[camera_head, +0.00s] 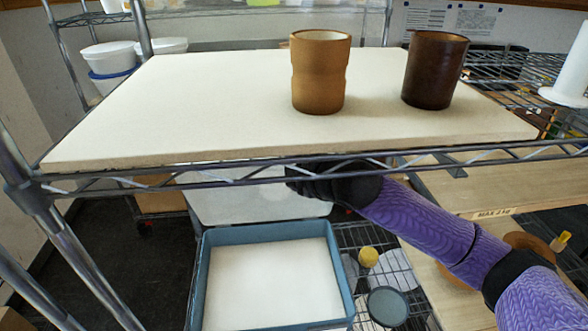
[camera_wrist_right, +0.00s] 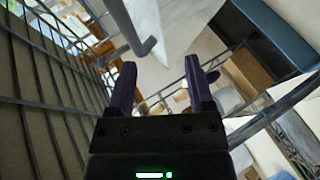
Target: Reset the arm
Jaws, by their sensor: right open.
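My right arm, in a purple sleeve, comes in from the right in the head view. Its black gripper (camera_head: 298,178) is at the front edge of the wire shelf, just below the white board (camera_head: 190,110), and partly hidden by the shelf's rail. In the right wrist view the two dark purple fingers of the gripper (camera_wrist_right: 161,78) stand apart with nothing between them. My left gripper is in neither view.
A tan cup (camera_head: 319,75) and a dark brown cup (camera_head: 434,72) stand upright on the board. A blue tray (camera_head: 200,275) with a white bottom sits lower down. Metal shelf rails (camera_wrist_right: 55,85) run close beside the gripper. White tubs (camera_head: 110,60) stand at the back left.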

